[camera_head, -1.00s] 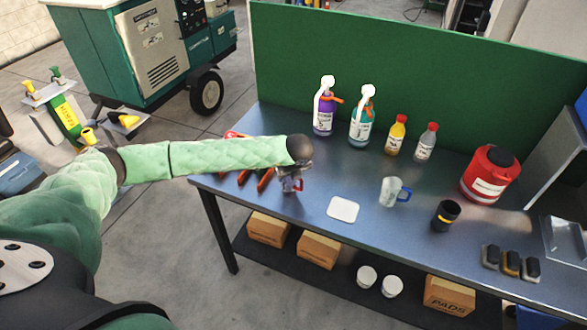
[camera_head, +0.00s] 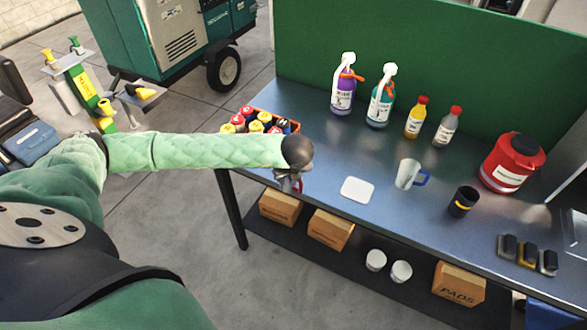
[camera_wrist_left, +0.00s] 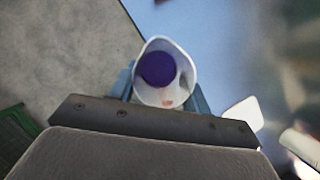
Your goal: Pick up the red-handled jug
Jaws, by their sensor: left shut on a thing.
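The red-handled jug (camera_head: 297,185) is mostly hidden behind my left gripper in the head view, near the table's front left edge; a bit of its red handle shows. In the left wrist view the jug (camera_wrist_left: 182,62) is seen from above, with a pale rim and a dark purple round patch inside. My left gripper (camera_head: 291,177) is shut on the jug, with a finger on either side of it in the left wrist view (camera_wrist_left: 163,88). I cannot tell whether the jug's base touches the table. My right gripper is not in view.
A blue-handled jug (camera_head: 408,174), a white square pad (camera_head: 357,189) and a dark cup (camera_head: 463,201) stand to the right on the table (camera_head: 320,232). Spray bottles (camera_head: 343,88) and a red canister (camera_head: 512,163) stand behind. A crate of cans (camera_head: 258,122) lies behind my left arm.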

